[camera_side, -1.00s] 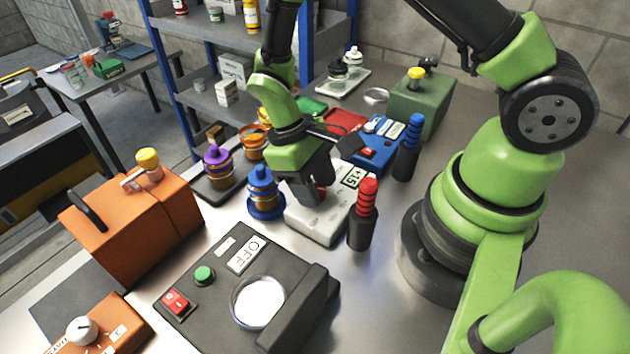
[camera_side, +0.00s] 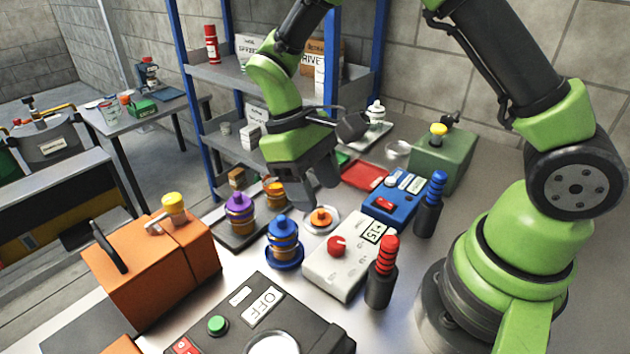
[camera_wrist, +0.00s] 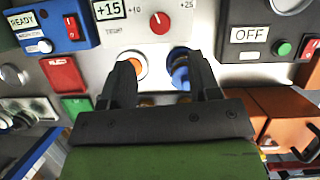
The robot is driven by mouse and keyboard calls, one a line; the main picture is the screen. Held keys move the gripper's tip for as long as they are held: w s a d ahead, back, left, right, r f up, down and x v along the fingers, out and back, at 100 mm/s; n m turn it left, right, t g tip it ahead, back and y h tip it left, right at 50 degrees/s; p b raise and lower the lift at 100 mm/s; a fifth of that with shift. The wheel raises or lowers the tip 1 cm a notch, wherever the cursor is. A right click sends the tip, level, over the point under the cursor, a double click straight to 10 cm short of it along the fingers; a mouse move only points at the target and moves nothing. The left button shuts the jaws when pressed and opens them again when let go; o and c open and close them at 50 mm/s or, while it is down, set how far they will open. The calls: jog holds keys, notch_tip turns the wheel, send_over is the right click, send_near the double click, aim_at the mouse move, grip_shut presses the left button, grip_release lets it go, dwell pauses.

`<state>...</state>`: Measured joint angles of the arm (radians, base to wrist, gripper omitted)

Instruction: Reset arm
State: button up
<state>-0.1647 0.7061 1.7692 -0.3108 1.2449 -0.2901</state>
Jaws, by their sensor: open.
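My gripper (camera_side: 312,188) is raised above the bench with its jaws apart and nothing between them. In the wrist view its two dark fingers (camera_wrist: 162,78) are spread toward the orange-centred round piece (camera_wrist: 134,65) and the blue canister (camera_wrist: 181,72). In the side view the light grey control box (camera_side: 340,268), with a red knob (camera_side: 337,245) and a +15 display (camera_side: 372,232), is below and in front of the gripper. The gripper is clear of the knob.
The blue canister (camera_side: 283,240), purple canister (camera_side: 240,212) and orange-centred round piece (camera_side: 321,218) stand near the gripper. An orange case (camera_side: 150,250) is left; shelves (camera_side: 240,75) rise behind.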

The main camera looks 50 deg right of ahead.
jog(key=shift+r, duration=0.2)
jog(key=s+d+r+m+t+y, duration=0.1)
jog(key=s+r+m+t, duration=0.1)
jog(key=s+r+t, duration=0.4)
jog(key=s+d+r+m+t+y, duration=0.1)
jog(key=s+r+m+t, duration=0.2)
jog(key=r, duration=0.8)
jog(key=s+t, duration=0.2)
jog(key=s, duration=0.1)
jog(key=shift+r+t, duration=0.2)
jog(key=shift+t, duration=0.2)
